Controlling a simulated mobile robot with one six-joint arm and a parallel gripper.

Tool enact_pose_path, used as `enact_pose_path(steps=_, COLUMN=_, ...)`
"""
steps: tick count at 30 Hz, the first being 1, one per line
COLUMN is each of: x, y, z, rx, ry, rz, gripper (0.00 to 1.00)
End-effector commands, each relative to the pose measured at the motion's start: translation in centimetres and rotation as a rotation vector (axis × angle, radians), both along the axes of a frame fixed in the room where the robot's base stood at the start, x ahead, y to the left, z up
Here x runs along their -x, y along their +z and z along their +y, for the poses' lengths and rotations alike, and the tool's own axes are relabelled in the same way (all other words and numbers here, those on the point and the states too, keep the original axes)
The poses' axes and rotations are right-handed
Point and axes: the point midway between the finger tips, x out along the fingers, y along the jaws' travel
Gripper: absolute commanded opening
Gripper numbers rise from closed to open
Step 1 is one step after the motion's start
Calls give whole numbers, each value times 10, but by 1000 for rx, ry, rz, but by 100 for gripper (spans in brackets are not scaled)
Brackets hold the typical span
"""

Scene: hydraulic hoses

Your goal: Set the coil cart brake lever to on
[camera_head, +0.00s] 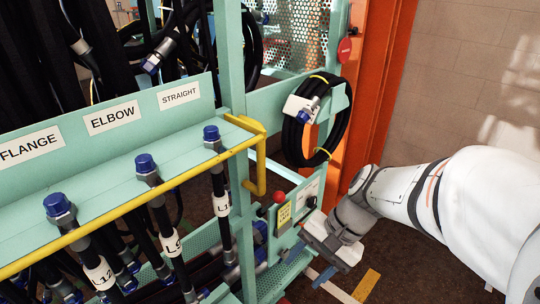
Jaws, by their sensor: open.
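A small red knob (279,197), which looks like the brake lever's end, shows at the upper left of a mint-green panel (297,212) low on the cart's frame. A yellow label (284,216) is just below it, and a white label is to its right. The label text and the lever's on or off position are too small to read. My gripper (318,240) is open, just right of and below the panel, apart from the red knob. Its fingertips are partly unclear against the panel's edge, and I see nothing held in it.
A yellow rail (140,200) with a bent end juts out left of the panel. Blue-capped hoses (146,164) hang behind it. A coiled black hose (318,125) hangs above my gripper. An orange post (375,90) stands behind. Brown floor is open at lower right.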

Motion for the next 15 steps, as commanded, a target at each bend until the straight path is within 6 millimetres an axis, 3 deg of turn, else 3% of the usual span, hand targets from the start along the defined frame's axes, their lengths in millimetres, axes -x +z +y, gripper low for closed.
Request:
enact_pose_path(steps=1, x=-11, y=-13, z=10, rx=-112, ry=-114, rz=95, gripper=52)
enact_pose_path(steps=6, x=-66, y=-19, z=32, rx=-509, ry=-490, rz=359, gripper=52)
enact_pose_path(steps=12, x=-142, y=-22, z=11, rx=-916, ry=-837, rz=558, gripper=52)
enact_pose_path(steps=15, x=-167, y=-25, z=-6, rx=-1054, ry=-945, rz=606, gripper=52)
